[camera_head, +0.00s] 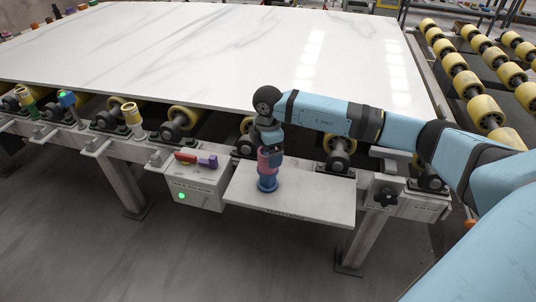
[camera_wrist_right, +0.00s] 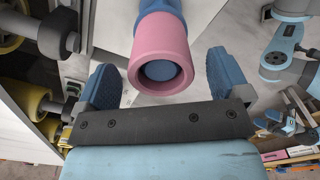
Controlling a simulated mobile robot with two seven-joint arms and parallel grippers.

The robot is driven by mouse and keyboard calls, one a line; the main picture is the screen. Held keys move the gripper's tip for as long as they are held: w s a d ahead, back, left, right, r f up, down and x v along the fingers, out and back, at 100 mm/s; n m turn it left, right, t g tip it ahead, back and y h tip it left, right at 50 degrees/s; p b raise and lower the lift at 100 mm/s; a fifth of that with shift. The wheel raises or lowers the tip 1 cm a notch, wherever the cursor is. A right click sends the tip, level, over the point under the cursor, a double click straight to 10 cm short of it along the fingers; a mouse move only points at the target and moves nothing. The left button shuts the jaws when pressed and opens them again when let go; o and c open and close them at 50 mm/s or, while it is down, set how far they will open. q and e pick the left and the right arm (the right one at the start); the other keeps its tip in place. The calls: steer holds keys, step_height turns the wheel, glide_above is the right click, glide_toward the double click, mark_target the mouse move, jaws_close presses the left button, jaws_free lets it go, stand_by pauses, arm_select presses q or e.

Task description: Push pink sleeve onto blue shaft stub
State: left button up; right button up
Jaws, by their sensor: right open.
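The pink sleeve (camera_head: 264,164) stands upright around the blue shaft stub (camera_head: 267,184) on a pale shelf (camera_head: 311,199). In the right wrist view, the blue end of the stub (camera_wrist_right: 161,71) shows inside the open mouth of the pink sleeve (camera_wrist_right: 160,38), a little below its rim. Blue also shows beyond the sleeve's far end. My right gripper (camera_head: 268,149) points down above the sleeve. Its two blue fingers are apart, one on each side of the sleeve, with a visible gap in the wrist view.
A white control box (camera_head: 197,184) with a green light, a red handle and a purple piece stands left of the shelf. A large marble slab (camera_head: 205,50) lies on yellow rollers behind. Small coloured fittings line the rail at left. The shelf's right part is clear.

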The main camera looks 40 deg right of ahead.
step_height(320, 180, up, 12)
steer(key=shift+p, duration=0.45)
